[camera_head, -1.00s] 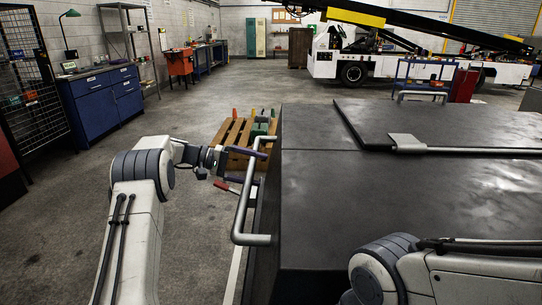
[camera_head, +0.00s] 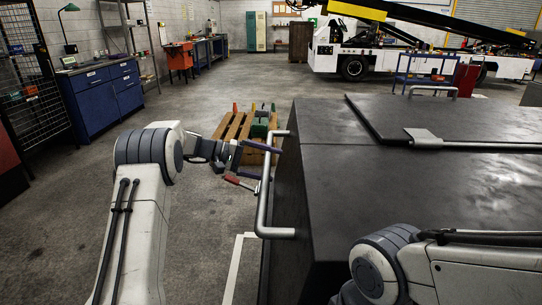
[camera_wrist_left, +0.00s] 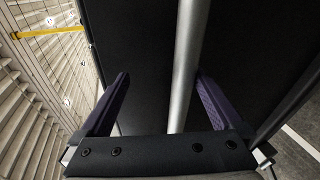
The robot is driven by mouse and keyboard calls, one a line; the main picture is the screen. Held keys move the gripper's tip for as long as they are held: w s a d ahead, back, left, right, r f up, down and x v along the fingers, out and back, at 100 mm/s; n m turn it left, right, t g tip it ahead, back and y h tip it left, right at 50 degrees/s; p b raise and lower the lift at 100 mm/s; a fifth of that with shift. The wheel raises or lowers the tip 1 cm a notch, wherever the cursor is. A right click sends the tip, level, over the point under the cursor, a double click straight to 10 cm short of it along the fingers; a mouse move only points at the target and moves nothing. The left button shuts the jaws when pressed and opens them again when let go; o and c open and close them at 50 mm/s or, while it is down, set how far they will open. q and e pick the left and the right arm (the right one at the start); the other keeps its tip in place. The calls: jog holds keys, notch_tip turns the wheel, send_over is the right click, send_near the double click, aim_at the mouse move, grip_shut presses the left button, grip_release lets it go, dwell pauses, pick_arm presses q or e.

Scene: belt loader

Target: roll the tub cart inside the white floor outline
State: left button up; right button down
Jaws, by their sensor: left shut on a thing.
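The tub cart (camera_head: 400,180) is a large dark grey box with a lidded top, filling the right of the head view. Its grey side handle (camera_head: 263,195) stands on its left side. My left gripper (camera_head: 268,171) is shut on this handle, with purple fingers on either side of the bar; the bar (camera_wrist_left: 186,70) also shows between the fingers (camera_wrist_left: 160,90) in the left wrist view. A corner of the white floor outline (camera_head: 236,262) shows left of the cart; the rest is hidden. My right arm crosses the lower right; its gripper is out of view.
A wooden pallet (camera_head: 228,128) with coloured items lies just beyond the handle. Blue cabinets (camera_head: 105,100) and a wire cage (camera_head: 32,85) line the left. A white belt loader vehicle (camera_head: 400,62) stands at the back. Floor between is open.

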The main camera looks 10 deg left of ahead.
pick_arm(q)
jog(key=w+p+v, duration=0.1)
jog(key=p+v, duration=0.3)
jog(key=v, duration=0.7)
jog(key=shift+a+f, duration=0.25)
jog(key=shift+a, duration=0.25)
dwell(0.6)
